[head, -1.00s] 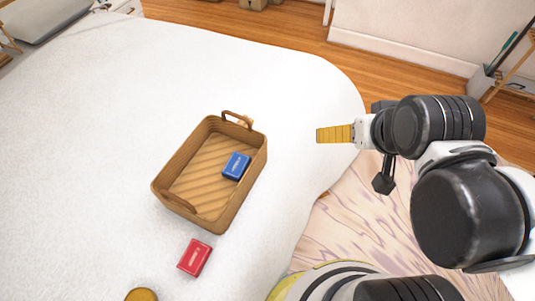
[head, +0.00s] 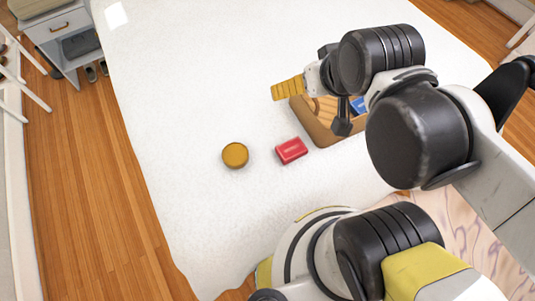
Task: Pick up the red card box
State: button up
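The red card box (head: 291,151) lies flat on the white surface, just left of the tan basket (head: 317,133). My gripper (head: 287,89), with yellow ribbed finger pads, shows above and left of the basket in the picture, beyond the red box and apart from it. It is seen from the side, so I cannot tell whether the fingers are apart. A blue card box (head: 359,105) lies in the basket. My gripper and arm hide much of the basket.
A round brown-gold object (head: 235,155) lies left of the red box. A grey cabinet (head: 62,42) stands at the far left beside the wooden floor (head: 110,190). The white surface (head: 190,100) is clear around and left of the round object.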

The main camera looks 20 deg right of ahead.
aim_at(293, 149)
jog(key=k+j+z, duration=0.15)
jog(key=k+j, duration=1)
jog(key=j, duration=0.1)
